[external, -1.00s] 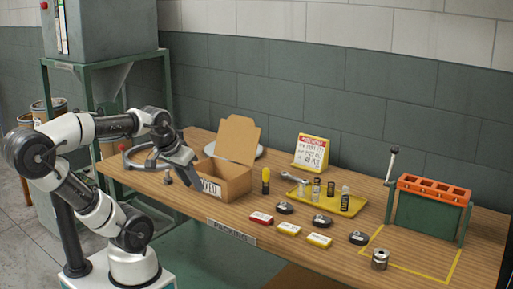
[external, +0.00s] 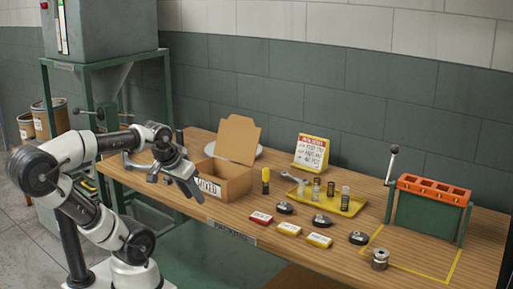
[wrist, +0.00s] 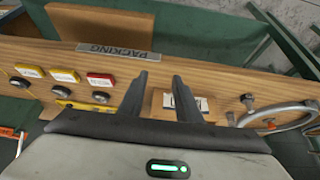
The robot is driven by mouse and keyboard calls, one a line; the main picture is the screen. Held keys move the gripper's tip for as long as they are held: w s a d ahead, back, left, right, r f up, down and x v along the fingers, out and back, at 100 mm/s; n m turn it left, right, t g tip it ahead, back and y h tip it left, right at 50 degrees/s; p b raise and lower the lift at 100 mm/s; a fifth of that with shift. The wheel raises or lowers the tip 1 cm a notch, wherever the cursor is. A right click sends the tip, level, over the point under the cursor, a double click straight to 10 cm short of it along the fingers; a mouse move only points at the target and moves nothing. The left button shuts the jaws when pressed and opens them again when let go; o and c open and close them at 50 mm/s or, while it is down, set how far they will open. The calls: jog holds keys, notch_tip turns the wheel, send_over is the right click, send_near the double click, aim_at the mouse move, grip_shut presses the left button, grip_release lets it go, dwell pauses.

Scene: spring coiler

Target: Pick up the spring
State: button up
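Several small upright cylinders that look like coil springs (external: 331,189), some silver and some dark, stand on a yellow tray (external: 355,207) right of the table's middle. A wider silver metal cylinder (external: 380,260) stands near the front edge by a yellow outline. Which one is the spring, I cannot tell for sure. My gripper (external: 188,188) is at the table's left end, in front of the cardboard box and far from the tray. In the wrist view my gripper (wrist: 160,77) shows two dark fingers apart with nothing between them.
An open cardboard box (external: 232,187) stands beside my gripper. Red and yellow labelled blocks (external: 289,229) and black round pieces (external: 322,221) lie along the front. A yellow-handled tool (external: 265,178) stands behind them. A green rack with an orange top (external: 433,190) is at right.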

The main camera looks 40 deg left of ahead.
jog(key=o, duration=0.4)
